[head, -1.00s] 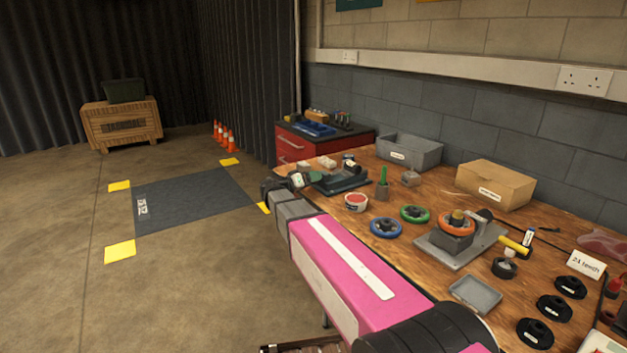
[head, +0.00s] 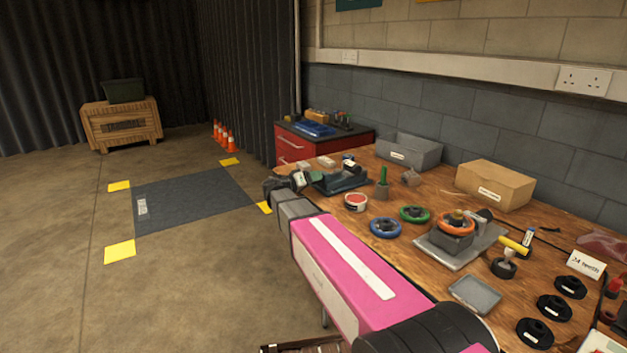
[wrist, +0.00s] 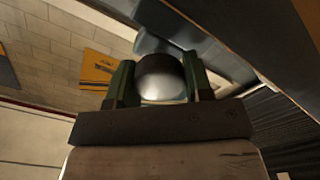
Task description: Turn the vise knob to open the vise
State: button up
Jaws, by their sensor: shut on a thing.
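The vise (head: 343,181), dark blue-grey, sits at the far left end of the wooden workbench. My gripper (head: 300,180) is at its left side, at the bench edge. In the wrist view, the vise knob (wrist: 160,82) is a rounded, shiny metal end between the two green fingers of my gripper (wrist: 158,72). The fingers are shut on it from both sides. In the head view the knob is hidden by my gripper, and the gap between the vise jaws is too small to judge.
Near the vise stand a red-and-white round tin (head: 356,201), a green-handled tool (head: 382,183) and a grey bin (head: 408,151). Blue (head: 387,227) and green (head: 413,214) rings lie further right. Open floor lies left of the bench.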

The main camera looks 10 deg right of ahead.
jog(key=n, duration=0.4)
jog(key=shift+n, duration=0.3)
jog(key=shift+f+n, duration=0.1)
jog(key=shift+n, duration=2.2)
jog(key=o, duration=0.9)
jog(key=v, duration=1.1)
jog(key=shift+w+f, duration=0.1)
